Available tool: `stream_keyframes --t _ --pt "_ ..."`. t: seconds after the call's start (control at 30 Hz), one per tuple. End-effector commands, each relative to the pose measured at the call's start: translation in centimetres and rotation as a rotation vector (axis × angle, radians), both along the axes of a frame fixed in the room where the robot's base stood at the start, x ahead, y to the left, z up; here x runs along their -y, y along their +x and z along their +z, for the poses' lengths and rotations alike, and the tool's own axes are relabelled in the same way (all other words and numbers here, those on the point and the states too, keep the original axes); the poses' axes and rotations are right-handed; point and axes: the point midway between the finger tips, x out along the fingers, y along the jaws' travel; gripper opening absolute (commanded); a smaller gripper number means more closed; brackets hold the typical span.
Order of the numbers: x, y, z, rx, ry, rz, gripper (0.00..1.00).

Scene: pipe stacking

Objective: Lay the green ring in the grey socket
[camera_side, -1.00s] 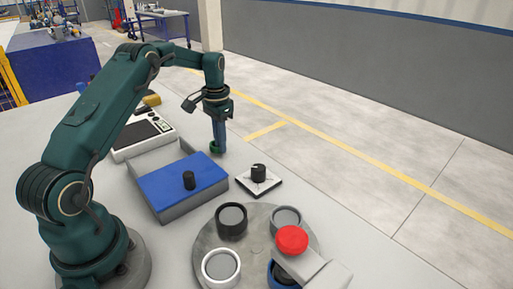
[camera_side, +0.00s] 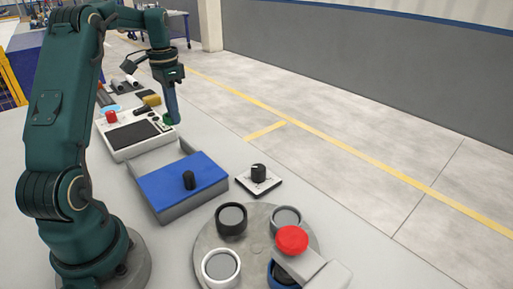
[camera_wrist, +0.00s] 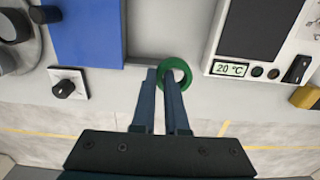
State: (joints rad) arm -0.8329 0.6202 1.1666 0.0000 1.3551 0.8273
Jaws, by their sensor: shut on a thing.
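The green ring (camera_wrist: 177,62) is held at the tips of my gripper (camera_wrist: 160,76) in the wrist view. One finger passes inside the ring and the other lies outside, so its wall is pinched. In the side view the ring (camera_side: 168,124) shows small and dark at the tips of my gripper (camera_side: 172,119), by the right edge of the white instrument panel; its height there is hard to tell. The grey socket (camera_side: 286,217) is on the round grey turntable (camera_side: 258,246), at its back right. It looks empty and lies well toward the camera from my gripper.
The turntable also carries black (camera_side: 232,221), white (camera_side: 221,267) and blue sockets; a red knob (camera_side: 291,240) on a grey arm partly covers the blue one. A blue-lidded box (camera_side: 180,185) and a black dial (camera_side: 258,174) stand between my gripper and the turntable.

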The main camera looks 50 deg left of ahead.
Motion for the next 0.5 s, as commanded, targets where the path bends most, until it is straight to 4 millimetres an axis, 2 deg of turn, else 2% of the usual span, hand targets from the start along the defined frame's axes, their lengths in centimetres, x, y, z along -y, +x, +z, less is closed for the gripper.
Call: stream_keyframes --t 0.07,0.17,0.33,0.5 --pt "0.6 0.5 0.6 0.002 0.002 -0.031 0.00" --pt "2.8 1.9 1.8 0.003 0.003 -0.108 0.00" --pt "10.0 3.7 4.3 0.004 0.003 -0.239 0.00" --pt "17.6 2.6 6.0 0.003 0.002 -0.267 0.00"
